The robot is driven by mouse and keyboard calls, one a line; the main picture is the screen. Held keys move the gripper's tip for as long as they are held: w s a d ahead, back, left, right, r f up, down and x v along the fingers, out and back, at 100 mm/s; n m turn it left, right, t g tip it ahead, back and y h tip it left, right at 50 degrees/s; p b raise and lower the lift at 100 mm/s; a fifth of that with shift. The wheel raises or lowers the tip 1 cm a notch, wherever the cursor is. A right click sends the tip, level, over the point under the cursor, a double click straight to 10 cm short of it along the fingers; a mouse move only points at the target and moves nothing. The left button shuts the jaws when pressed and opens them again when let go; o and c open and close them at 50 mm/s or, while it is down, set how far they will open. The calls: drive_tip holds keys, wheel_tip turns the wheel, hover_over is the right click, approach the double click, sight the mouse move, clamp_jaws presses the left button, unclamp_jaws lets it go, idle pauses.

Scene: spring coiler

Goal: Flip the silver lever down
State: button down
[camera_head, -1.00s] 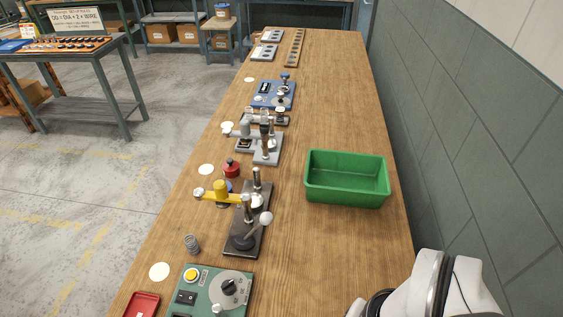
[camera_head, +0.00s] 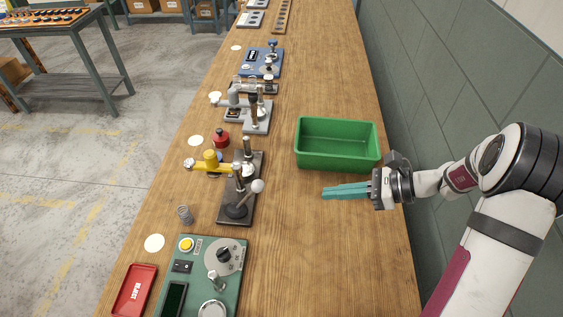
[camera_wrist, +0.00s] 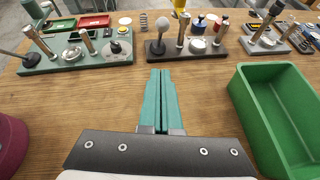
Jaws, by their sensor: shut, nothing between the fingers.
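A green control box (camera_head: 235,262) sits at the near left of the table in the head view. A short silver lever (camera_head: 213,280) stands up from its top, between a black knob on a silver dial (camera_head: 222,256) and a round silver part. In the wrist view the lever (camera_wrist: 88,42) stands upright on the green box at the upper left. My gripper (camera_head: 325,193) has long teal fingers, shut and empty, above bare wood in front of the green bin. Its fingertips also show in the wrist view (camera_wrist: 160,72), well apart from the lever.
A green bin (camera_head: 338,163) stands just beyond my gripper. A dark base (camera_head: 232,216) with a white-ball lever stands left of it. A red tray (camera_head: 134,290) and a spring (camera_head: 184,214) lie farther left. Wood between my gripper and the green box is clear.

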drive_tip(key=shift+f, duration=0.15)
drive_tip(key=a+r+x, duration=0.1)
drive_tip(key=r+x, duration=0.1)
drive_tip(key=x, duration=1)
drive_tip(key=shift+w+a+r, duration=0.2)
drive_tip(key=shift+w+a, duration=0.05)
drive_tip(key=shift+a, duration=0.25)
drive_tip(key=shift+a+r, duration=0.1)
drive_tip(key=a+r+h, duration=0.1)
drive_tip(key=a+h, duration=0.2)
drive_tip(key=a, duration=0.5)
drive_tip(key=a+r+h, duration=0.2)
drive_tip(key=a+h, duration=0.2)
drive_tip(key=a, duration=0.5)
drive_tip(key=shift+r+n+h, duration=0.3)
